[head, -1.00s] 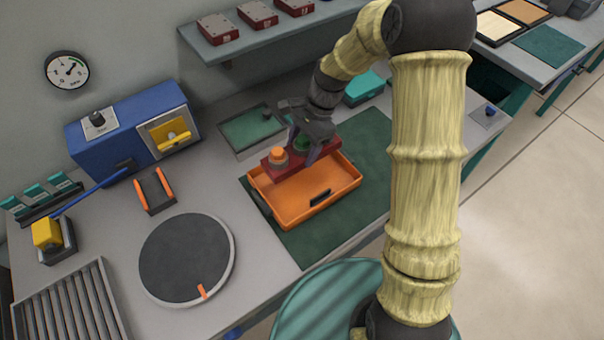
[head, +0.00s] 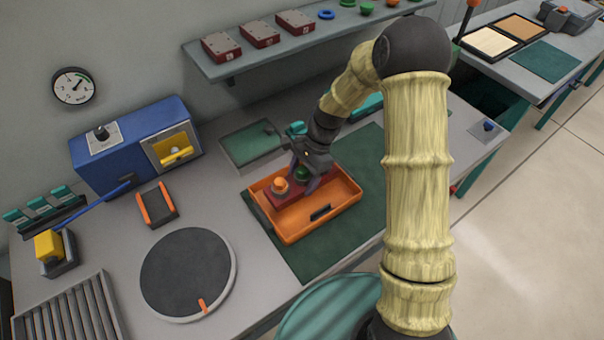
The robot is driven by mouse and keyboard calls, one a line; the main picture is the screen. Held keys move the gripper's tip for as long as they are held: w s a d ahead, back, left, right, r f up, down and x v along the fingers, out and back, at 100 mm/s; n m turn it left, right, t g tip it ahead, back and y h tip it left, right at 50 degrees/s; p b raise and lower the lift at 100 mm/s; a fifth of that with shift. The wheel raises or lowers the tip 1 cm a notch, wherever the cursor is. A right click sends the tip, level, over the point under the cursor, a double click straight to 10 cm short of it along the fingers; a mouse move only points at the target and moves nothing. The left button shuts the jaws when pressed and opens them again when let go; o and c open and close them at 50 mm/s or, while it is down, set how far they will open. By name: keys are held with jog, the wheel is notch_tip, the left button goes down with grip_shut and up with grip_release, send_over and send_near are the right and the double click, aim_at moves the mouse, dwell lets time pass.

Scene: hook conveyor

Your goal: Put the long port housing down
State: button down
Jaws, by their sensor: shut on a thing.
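The long port housing (head: 272,197) is a dark red block with an orange port (head: 280,185) at its left end and a green port (head: 302,174) near its middle. It is at the back part of the orange tray (head: 342,200), low between the tray's walls. I cannot tell whether its underside touches the tray floor. My gripper (head: 305,181) is shut on the housing around the green port, coming down from above. Its fingers hide part of the block.
The tray stands on a green mat (head: 312,258) and holds a small black piece (head: 320,212) at its front. A round dark turntable (head: 187,272) and an orange-sided cradle (head: 157,203) are to the left. A shelf (head: 290,55) with red housings hangs behind.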

aim_at(303, 185)
jog(key=shift+w, duration=0.1)
jog(key=shift+f+p, duration=0.4)
jog(key=shift+f, duration=1.6)
jog(key=shift+f, duration=0.1)
jog(key=shift+c, duration=1.6)
grip_release()
jog(key=shift+d, duration=0.1)
jog(key=b+v, duration=0.2)
jog(key=v, duration=1)
jog(key=shift+d, duration=0.1)
